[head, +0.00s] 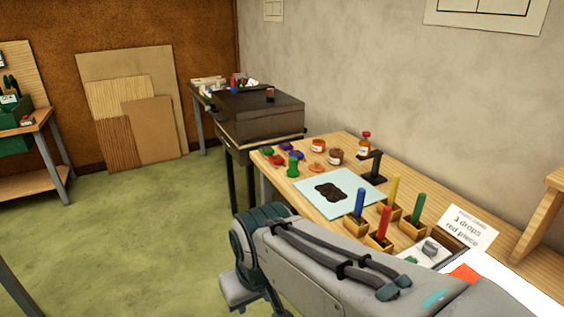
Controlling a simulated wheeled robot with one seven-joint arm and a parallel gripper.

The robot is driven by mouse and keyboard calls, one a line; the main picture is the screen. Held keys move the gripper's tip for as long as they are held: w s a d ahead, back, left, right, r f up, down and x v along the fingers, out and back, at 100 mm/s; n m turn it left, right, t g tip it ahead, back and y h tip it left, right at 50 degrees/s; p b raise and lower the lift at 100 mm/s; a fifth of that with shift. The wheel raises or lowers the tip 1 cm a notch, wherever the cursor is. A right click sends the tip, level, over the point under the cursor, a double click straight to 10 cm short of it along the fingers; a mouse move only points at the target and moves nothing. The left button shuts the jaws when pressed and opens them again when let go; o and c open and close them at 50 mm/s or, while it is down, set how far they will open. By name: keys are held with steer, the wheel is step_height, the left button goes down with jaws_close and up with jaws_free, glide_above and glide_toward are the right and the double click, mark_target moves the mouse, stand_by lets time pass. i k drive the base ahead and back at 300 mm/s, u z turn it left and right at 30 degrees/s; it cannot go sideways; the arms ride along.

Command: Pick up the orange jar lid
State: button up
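The orange jar lid (316,168) looks like a small flat orange disc. It lies on the wooden workbench (352,144), just behind the pale blue mat (308,188). An orange jar (318,146) and a dark reddish-brown jar (336,156) stand behind it. My arm (330,268) comes in from the lower right and bends down at a joint in front of the bench. My gripper is not visible. The lid lies apart from my arm.
A dark panel piece (328,191) lies on the mat. A black stand (374,168), an orange bottle (365,145), several small coloured pieces (283,155) and wooden holders with coloured sticks (387,220) surround the mat. The green floor left of the bench is clear.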

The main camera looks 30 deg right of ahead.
mark_target(316, 167)
steer(key=u, duration=0.2)
steer(key=i, duration=1.45)
steer(key=z, duration=0.35)
steer(key=i, duration=1.25)
steer(key=z, duration=1.75)
steer(key=i, duration=0.7)
steer(key=z, duration=0.6)
